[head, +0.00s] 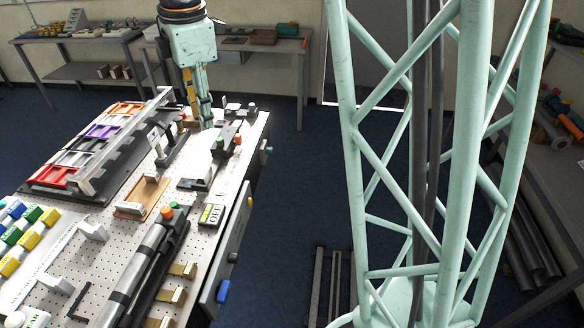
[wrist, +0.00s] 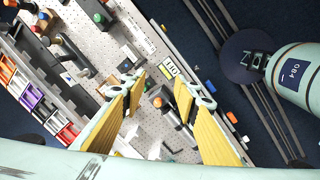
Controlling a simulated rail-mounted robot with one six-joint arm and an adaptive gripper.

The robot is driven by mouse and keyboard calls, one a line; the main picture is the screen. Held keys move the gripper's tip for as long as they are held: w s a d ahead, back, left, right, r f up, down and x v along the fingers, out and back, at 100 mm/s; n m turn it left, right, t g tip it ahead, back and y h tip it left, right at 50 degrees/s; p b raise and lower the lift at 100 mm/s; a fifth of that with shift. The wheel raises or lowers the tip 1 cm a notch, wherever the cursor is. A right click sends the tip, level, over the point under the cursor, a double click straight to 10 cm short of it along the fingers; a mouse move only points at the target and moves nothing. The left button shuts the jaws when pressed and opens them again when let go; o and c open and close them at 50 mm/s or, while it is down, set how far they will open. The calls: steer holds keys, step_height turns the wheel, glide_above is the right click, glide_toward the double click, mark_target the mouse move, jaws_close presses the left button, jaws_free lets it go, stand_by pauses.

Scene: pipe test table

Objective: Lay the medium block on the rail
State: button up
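My gripper (head: 205,122) points down over the far end of the perforated test table (head: 262,125) in the head view. In the wrist view my gripper (wrist: 159,82) has its two yellow-padded fingers wide apart, with nothing between them. Several tan blocks (head: 183,270) sit in a row along the table's near right side, far from my gripper. Several blue, green and yellow blocks (head: 28,240) stand at the near left. I cannot tell which block is the medium one, nor which part is the rail.
A rack of coloured trays (head: 100,132) stands at the table's left. Thick dark pipes (head: 150,262) lie along the near middle. A small sign (head: 211,215) stands near the right edge. Pale green lattice metalwork (head: 345,100) fills the head view's right half. Side benches (head: 255,47) line the wall.

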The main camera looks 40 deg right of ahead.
steer(key=s+r+m, duration=0.5)
steer(key=s+r, duration=0.2)
steer(key=s, duration=0.3)
steer(key=s+r+m+t, duration=0.2)
steer(key=s+m, duration=1)
steer(key=s, duration=1.6)
steer(key=shift+s+r+m, duration=0.25)
steer(key=shift+s+m, duration=0.05)
steer(key=shift+w+r+t, duration=0.1)
steer(key=shift+r+t, duration=0.05)
steer(key=shift+t, duration=0.15)
